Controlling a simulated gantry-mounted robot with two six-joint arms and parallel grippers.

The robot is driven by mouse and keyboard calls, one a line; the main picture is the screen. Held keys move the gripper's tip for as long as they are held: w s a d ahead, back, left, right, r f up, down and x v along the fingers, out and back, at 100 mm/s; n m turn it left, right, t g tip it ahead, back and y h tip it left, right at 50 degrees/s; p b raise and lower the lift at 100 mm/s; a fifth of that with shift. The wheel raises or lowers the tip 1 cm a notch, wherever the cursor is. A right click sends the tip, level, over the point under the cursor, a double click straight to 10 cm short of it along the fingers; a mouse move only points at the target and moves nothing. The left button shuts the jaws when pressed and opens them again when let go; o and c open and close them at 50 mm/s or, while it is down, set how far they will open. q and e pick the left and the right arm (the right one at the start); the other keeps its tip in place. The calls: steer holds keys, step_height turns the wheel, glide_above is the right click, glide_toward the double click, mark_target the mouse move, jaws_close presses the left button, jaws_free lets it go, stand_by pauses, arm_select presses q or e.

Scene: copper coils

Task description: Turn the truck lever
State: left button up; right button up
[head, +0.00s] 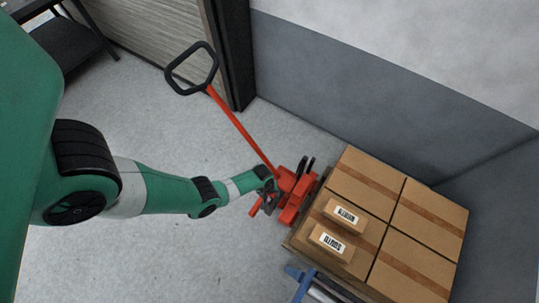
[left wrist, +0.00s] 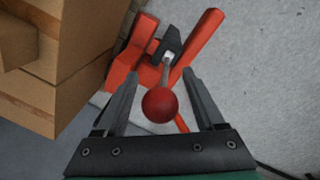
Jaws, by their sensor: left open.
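The red pallet truck (head: 292,195) stands against a loaded pallet, and its red shaft rises to a black loop handle (head: 193,68). My left gripper (head: 268,192) is at the truck's base in the head view. In the left wrist view, the truck lever (left wrist: 160,103) shows as a red ball knob on a thin metal rod from a dark bracket (left wrist: 170,44). My left gripper (left wrist: 160,90) is open, with one finger on each side of the knob. I cannot tell whether either finger touches it. My right gripper is not in view.
Cardboard boxes (head: 407,213) fill the pallet to the right, with two small labelled boxes on top. They stand close beside the gripper in the left wrist view (left wrist: 72,60). A blue-framed object (head: 303,283) is at the bottom. The grey floor (head: 130,250) is clear to the left.

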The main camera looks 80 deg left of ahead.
arm_select(q)
steer(key=shift+c, duration=0.3)
jaws_close()
stand_by(1.1)
